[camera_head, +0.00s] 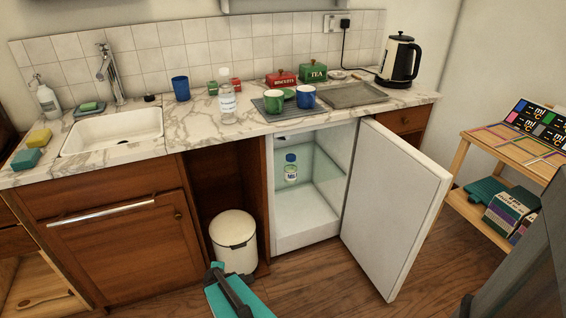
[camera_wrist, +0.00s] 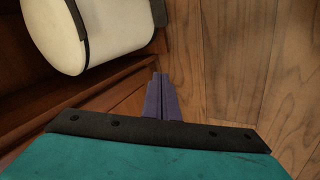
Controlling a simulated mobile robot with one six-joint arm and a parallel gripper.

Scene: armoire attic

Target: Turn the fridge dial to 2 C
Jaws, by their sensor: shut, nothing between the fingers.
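The small white fridge (camera_head: 306,240) under the counter is open. Its door (camera_head: 396,205) stands swung out to the right. A bottle with a blue cap (camera_head: 291,169) stands inside on a glass shelf. I cannot make out the dial in either view. My gripper (camera_head: 216,268) is low in front of the cabinets, left of the fridge and near the white bin. In the wrist view its dark fingers (camera_wrist: 161,95) are together and empty, over the wooden floor.
A white bin (camera_head: 233,241) stands in the gap left of the fridge; it also shows in the wrist view (camera_wrist: 62,32). The marble counter (camera_head: 185,125) runs above. A wooden shelf rack (camera_head: 462,165) stands at the right. The floor before the fridge is clear.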

